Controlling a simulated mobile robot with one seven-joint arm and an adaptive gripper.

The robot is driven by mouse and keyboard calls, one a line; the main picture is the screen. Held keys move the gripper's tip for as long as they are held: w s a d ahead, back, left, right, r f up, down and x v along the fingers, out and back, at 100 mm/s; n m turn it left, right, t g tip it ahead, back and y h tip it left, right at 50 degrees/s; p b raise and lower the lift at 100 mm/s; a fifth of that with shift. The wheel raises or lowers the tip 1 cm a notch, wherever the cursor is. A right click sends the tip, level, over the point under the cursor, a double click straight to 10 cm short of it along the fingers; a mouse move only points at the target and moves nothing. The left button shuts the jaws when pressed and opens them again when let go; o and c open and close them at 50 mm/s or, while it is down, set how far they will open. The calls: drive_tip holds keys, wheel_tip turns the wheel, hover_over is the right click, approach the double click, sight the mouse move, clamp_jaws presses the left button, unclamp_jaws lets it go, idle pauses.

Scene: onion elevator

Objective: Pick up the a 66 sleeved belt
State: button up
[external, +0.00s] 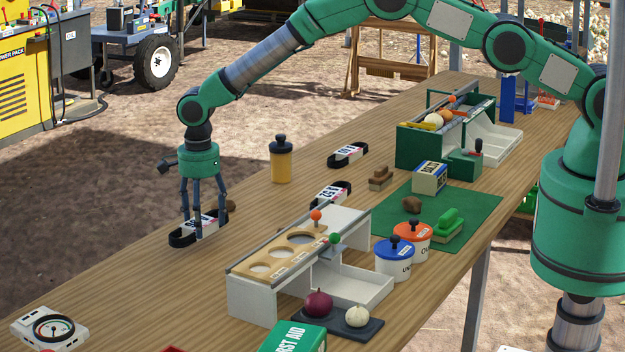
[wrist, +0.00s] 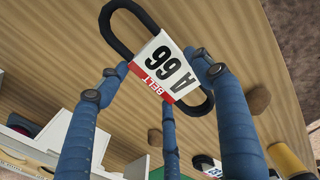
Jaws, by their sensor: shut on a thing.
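The A 66 sleeved belt is a black loop (external: 183,239) with a white and red paper sleeve. In the wrist view the sleeve (wrist: 164,68) reads "BELT A 66". My gripper (external: 203,226) points down at the left edge area of the table. Its blue fingers (wrist: 160,85) are closed on the sleeve from both sides, with another finger behind. The belt is at or very near the table top; I cannot tell whether it touches. Two other sleeved belts lie further right, one near the middle (external: 330,193) and one further back (external: 347,154).
A brown lump (external: 230,206) lies just behind the belt. A yellow bottle (external: 281,162) stands behind it. A white sorting stand (external: 252,300) is to the front right. Bare wood (external: 130,285) lies between the gauge and the belt.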

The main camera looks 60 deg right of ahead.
sight(203, 223)
drive_tip(key=shift+r, duration=3.2)
